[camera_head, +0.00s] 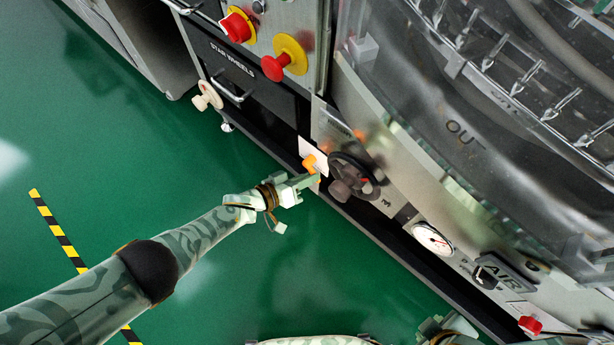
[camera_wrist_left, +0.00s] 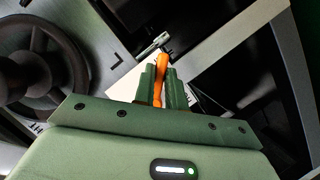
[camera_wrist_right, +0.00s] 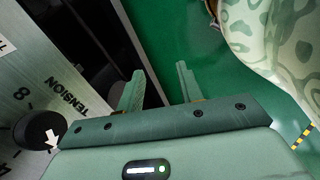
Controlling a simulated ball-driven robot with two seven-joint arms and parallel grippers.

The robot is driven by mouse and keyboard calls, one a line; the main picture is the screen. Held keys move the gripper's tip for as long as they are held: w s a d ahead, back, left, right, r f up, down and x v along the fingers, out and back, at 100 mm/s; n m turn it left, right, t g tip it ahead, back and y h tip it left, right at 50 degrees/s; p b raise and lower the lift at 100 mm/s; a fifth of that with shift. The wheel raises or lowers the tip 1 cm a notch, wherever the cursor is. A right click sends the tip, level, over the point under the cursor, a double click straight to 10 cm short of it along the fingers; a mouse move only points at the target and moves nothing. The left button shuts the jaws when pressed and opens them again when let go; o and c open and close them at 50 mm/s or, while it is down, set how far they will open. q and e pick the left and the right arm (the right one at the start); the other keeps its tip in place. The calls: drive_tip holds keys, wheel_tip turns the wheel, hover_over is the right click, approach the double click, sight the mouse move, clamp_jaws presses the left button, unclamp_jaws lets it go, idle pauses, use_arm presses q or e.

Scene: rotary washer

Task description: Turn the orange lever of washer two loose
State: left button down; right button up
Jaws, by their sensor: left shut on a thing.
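The orange lever (camera_head: 309,162) sits on the lower front panel of the washer, beside a white label and left of the black handwheel. My left gripper (camera_head: 312,180) reaches it from the left. In the left wrist view the orange lever (camera_wrist_left: 162,72) stands between the two green fingers of my left gripper (camera_wrist_left: 162,80), which are shut on it. Part of the lever is hidden by the fingers. My right gripper (camera_wrist_right: 158,85) shows in the right wrist view with its fingers apart and nothing between them. In the head view my right arm is mostly cut off at the bottom edge.
A black handwheel (camera_head: 353,175) is close to the right of the lever, and shows in the left wrist view (camera_wrist_left: 40,65). A gauge (camera_head: 432,238) and red knob (camera_head: 530,325) sit farther right. A tension dial (camera_wrist_right: 40,130) is beside my right gripper. Green floor is free.

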use_arm(q)
drive_tip(key=c, duration=1.4)
unclamp_jaws()
drive_tip(key=shift+a, duration=0.1)
drive_tip(key=shift+c, duration=0.2)
use_arm(e)
drive_tip(key=shift+w, duration=0.3)
